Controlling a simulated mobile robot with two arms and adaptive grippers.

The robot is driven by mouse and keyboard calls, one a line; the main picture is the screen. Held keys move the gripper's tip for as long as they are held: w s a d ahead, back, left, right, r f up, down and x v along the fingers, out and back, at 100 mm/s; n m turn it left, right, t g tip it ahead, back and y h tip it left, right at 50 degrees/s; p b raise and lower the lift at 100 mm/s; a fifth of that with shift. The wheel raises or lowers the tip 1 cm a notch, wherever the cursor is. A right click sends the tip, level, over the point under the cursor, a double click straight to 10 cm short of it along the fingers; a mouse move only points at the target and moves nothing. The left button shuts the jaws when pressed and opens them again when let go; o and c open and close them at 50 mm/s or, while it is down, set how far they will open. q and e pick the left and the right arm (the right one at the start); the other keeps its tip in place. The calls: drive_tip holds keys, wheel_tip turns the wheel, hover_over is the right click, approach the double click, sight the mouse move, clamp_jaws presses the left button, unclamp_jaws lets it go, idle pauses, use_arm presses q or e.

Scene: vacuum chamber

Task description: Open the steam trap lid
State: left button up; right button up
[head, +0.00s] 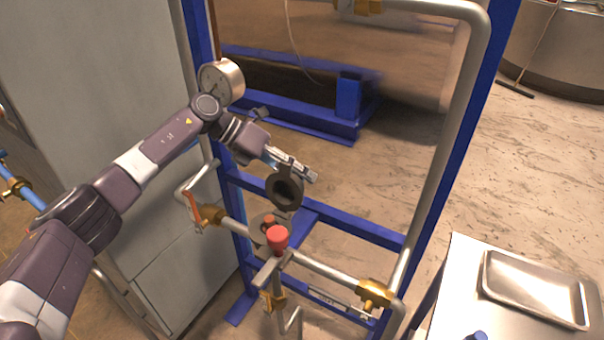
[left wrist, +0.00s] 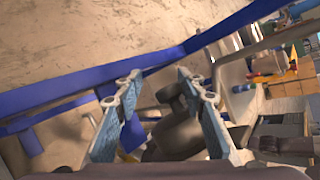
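The steam trap (head: 264,232) sits on the horizontal pipe inside the blue frame, with a red knob (head: 277,240) in front of it. Its dark round lid (head: 286,193) shows as a ring-like disc standing raised above the trap body. My left gripper (head: 292,168) is at the lid's upper edge. In the left wrist view its two blue-padded fingers (left wrist: 160,74) are spread apart, with a dark grey part (left wrist: 178,135) between and beyond them. I see no clear grip on it; whether a finger touches it I cannot tell. My right gripper is not in view.
A round gauge (head: 222,82) is close to my left wrist. Grey pipes and blue frame bars (head: 362,230) surround the trap. A brass valve (head: 374,293) sits to its right. A grey cabinet (head: 110,90) stands at left. A metal tray (head: 535,289) lies on a white table at right.

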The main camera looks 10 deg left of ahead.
use_arm(q)
drive_tip(key=shift+s+f, duration=0.4)
idle(0.3)
drive_tip(key=shift+r, duration=0.1)
